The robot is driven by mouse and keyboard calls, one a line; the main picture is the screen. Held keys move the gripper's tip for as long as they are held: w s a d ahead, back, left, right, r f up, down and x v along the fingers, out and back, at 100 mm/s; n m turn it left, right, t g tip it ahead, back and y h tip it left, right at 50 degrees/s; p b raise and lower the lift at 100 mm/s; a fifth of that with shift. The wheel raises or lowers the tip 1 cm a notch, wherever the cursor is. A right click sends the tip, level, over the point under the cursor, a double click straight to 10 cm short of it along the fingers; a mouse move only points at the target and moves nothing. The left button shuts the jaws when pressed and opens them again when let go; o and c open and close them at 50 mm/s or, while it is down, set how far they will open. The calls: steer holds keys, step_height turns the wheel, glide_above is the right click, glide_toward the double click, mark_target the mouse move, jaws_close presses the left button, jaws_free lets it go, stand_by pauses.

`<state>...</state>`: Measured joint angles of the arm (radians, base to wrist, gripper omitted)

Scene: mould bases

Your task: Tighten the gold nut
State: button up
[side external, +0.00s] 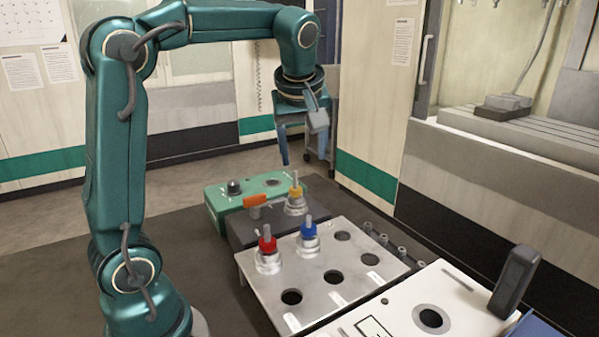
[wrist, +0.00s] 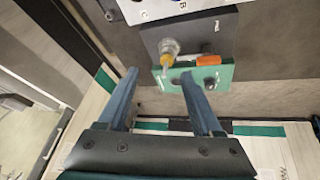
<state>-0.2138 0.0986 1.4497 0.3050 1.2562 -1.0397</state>
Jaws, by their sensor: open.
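The gold nut (side external: 296,192) sits around an upright post on a round silver mould base (side external: 296,207), which stands on a dark grey block (side external: 250,228). In the wrist view the gold nut (wrist: 167,59) shows just beyond my fingertips, between them in the picture. My gripper (side external: 305,155) is open and empty, pointing down above the nut and apart from it. Both fingers also show in the wrist view (wrist: 159,76). How far the nut is threaded down is too small to tell.
A red nut (side external: 267,244) and a blue nut (side external: 308,231) top other mould bases on a steel plate (side external: 318,262) with open holes. An orange piece (side external: 255,200) lies close beside the gold nut. A green box (side external: 222,200) stands behind. A white panel (side external: 395,318) is at front right.

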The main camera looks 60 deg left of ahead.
steer(key=n+g, duration=0.2)
glide_toward(296, 185)
steer(key=f, duration=0.2)
steer(key=shift+a+x, duration=0.15)
steer(key=shift+x, duration=1.6)
steer(key=shift+a+x, duration=0.15)
steer(key=shift+x, duration=1.55)
steer(key=shift+w+r, duration=0.1)
steer(key=shift+w, duration=0.05)
jaws_close()
